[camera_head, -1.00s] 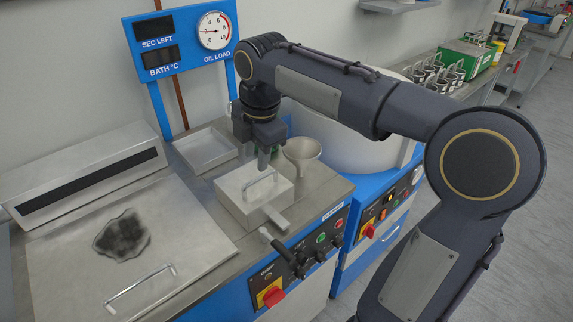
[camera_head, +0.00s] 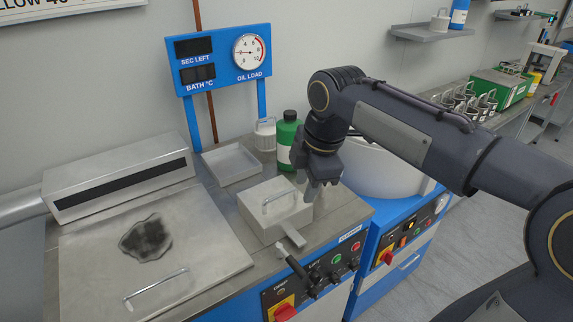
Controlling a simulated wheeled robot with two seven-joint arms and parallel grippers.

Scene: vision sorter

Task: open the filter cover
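A small grey metal box (camera_head: 270,213) with a wire handle (camera_head: 280,196) on its flat top stands on the steel bench; its top is shut. A larger flat steel lid (camera_head: 205,232) with a dark stain and a bar handle lies closed at the left. The frames do not label which one is the filter cover. My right gripper (camera_head: 320,192) points down just right of the small box, apart from its handle. Nothing is clearly held, and the gap between its fingers is unclear. My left gripper is not in view.
A shallow tray (camera_head: 231,164), a white canister (camera_head: 265,135) and a green bottle (camera_head: 288,138) stand behind the box. A large white drum (camera_head: 385,172) is at the right. A lever (camera_head: 297,268) and control panel are in front.

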